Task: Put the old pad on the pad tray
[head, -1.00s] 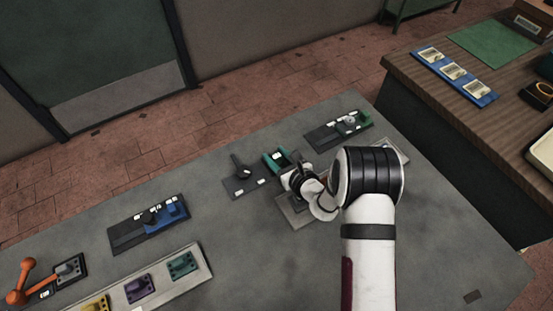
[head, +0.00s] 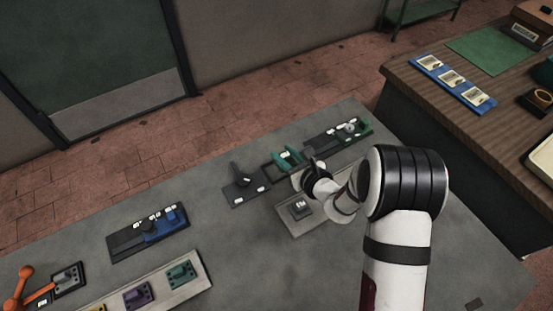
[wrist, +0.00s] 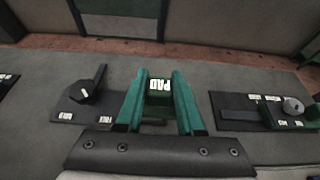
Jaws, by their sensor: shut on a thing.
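My gripper (wrist: 161,76) has two green fingers closed on a dark green block marked PAD (wrist: 159,99), which I take as the old pad. In the head view my gripper (head: 287,157) is at the far part of the grey bench, with the white wrist at its right. The held block shows only as a white label there. Whether it touches the surface below, I cannot tell. A grey plate (head: 288,222) with a small labelled dark block (head: 300,207) lies nearer, below the wrist. Which fixture is the pad tray, I cannot read.
A dark lever plate (head: 246,191) is left of my gripper. A dark fixture with a green part and round knob (head: 345,130) is right. A blue switch unit (head: 150,230) and a pale strip (head: 190,287) with coloured pieces lie left.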

